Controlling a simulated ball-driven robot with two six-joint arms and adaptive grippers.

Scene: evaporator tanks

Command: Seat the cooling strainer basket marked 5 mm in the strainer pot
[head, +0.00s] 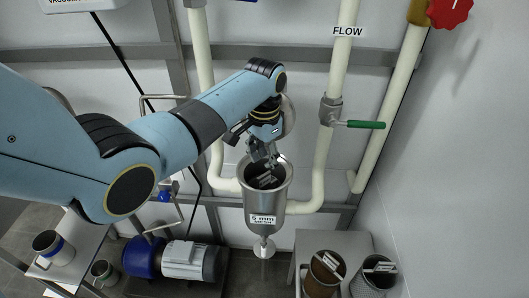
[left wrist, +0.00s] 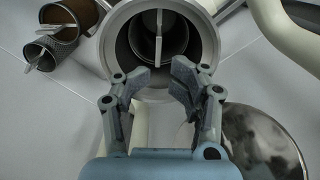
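The strainer pot (head: 281,205) is a steel cup fixed in the pipework, with a white label reading "5 mm MESH" on its front. Its round rim also shows in the left wrist view (left wrist: 115,38). A dark strainer basket (left wrist: 175,38) sits inside the pot, its flat bar handle standing across the middle; no marking on it is readable. My left gripper (left wrist: 161,73) is open and empty, its fingertips apart at the near side of the pot mouth. In the head view the left gripper (head: 267,163) is just above the pot and partly hides the basket. My right gripper is not in view.
A green-handled valve (head: 362,124) and pale pipes flank the pot. A pump (head: 180,260) is below left.

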